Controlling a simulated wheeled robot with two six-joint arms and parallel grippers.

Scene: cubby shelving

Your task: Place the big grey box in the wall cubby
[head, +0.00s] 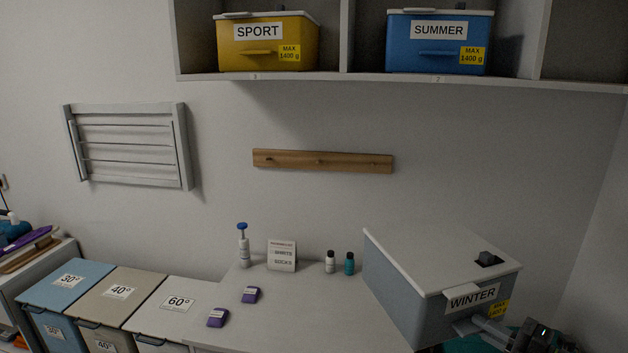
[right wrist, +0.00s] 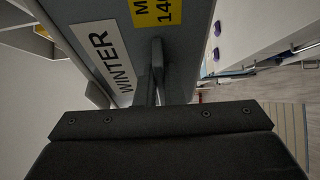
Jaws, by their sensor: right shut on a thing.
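The big grey box (head: 420,305), with a WINTER label and a pale lid, is at the lower right of the head view, in front of the white counter. My right gripper (head: 484,328) is shut on the handle at its front. In the right wrist view the box (right wrist: 185,25) fills the top, with my right gripper (right wrist: 152,90) on its handle beside the WINTER label. The wall cubby (head: 360,78) runs along the top of the head view. Its right compartment (head: 590,45) shows empty as far as it is in view. My left gripper is out of view.
A yellow SPORT box (head: 265,45) and a blue SUMMER box (head: 440,43) fill two compartments. A wooden peg rail (head: 322,161) is on the wall below. Small bottles (head: 349,264), a sign (head: 281,256) and purple items (head: 218,318) stand on the counter (head: 290,310).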

